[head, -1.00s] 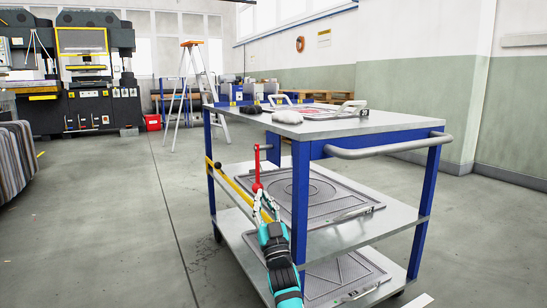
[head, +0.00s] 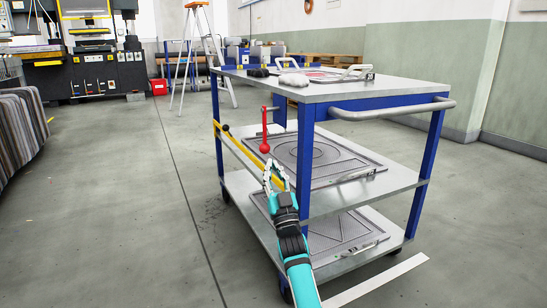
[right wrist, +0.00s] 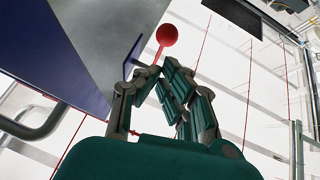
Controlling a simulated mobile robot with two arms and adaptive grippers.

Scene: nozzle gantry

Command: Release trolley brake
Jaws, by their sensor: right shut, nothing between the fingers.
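The blue trolley with grey shelves (head: 395,90) stands right of the middle in the head view. A red lever (head: 264,125) hangs down at its left side, with a red ball at its lower end. The ball also shows in the right wrist view (right wrist: 167,35), just beyond the fingertips. My right gripper (head: 275,172) is shut and empty, just below the ball; it also shows in the right wrist view (right wrist: 160,76). Whether the fingertips touch the ball I cannot tell. My left gripper is not in view.
A yellow bar (head: 240,147) with a black knob (head: 226,128) runs along the trolley's left side. Ribbed plates lie on the lower shelves. A grey push handle (head: 390,113) sticks out at the front.

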